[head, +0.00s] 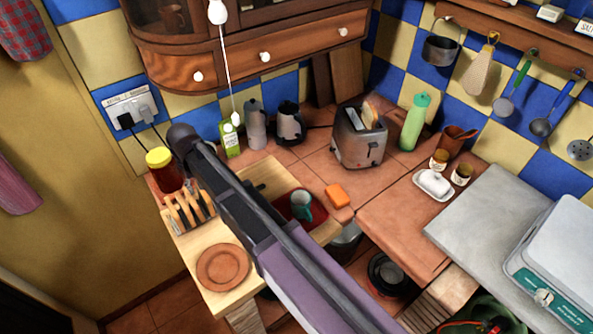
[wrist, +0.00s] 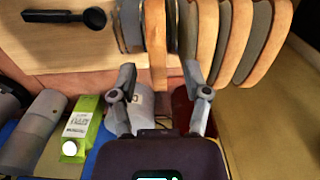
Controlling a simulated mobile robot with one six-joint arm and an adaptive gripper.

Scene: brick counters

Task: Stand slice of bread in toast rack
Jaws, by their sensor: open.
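My arm hides the gripper in the head view. The toaster (head: 360,148) stands farther right with a browned slice (head: 371,110) showing in its top.
A yellow-lidded dark jar (head: 165,172) stands close behind the rack. A brown plate (head: 223,267) lies in front of it. A green carton (wrist: 80,130) and black scoop (wrist: 65,18) are at the left in the wrist view.

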